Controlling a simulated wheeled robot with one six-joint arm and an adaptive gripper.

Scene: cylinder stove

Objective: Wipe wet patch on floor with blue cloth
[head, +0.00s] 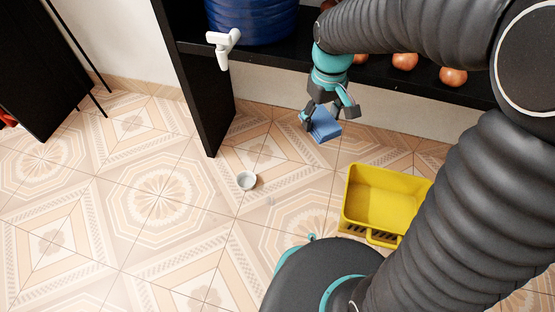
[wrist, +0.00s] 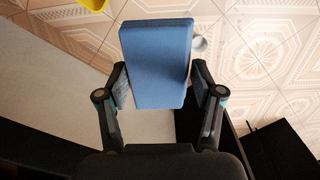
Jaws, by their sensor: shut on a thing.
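My gripper (head: 325,114) is shut on the blue cloth (head: 323,128), a folded, block-like pad. In the wrist view the cloth (wrist: 157,62) sits between the two fingers and reaches away from them. The gripper holds it in the air in front of the black shelf, above the tiled floor (head: 160,195). A small faint greyish spot (head: 269,201) shows on the tiles near the white cup; I cannot tell whether it is the wet patch.
A small white cup (head: 246,181) stands on the floor below the white tap (head: 223,46) of a blue barrel (head: 252,20). A yellow bucket (head: 384,199) stands to the right. Several round orange-brown things lie on the shelf (head: 385,75).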

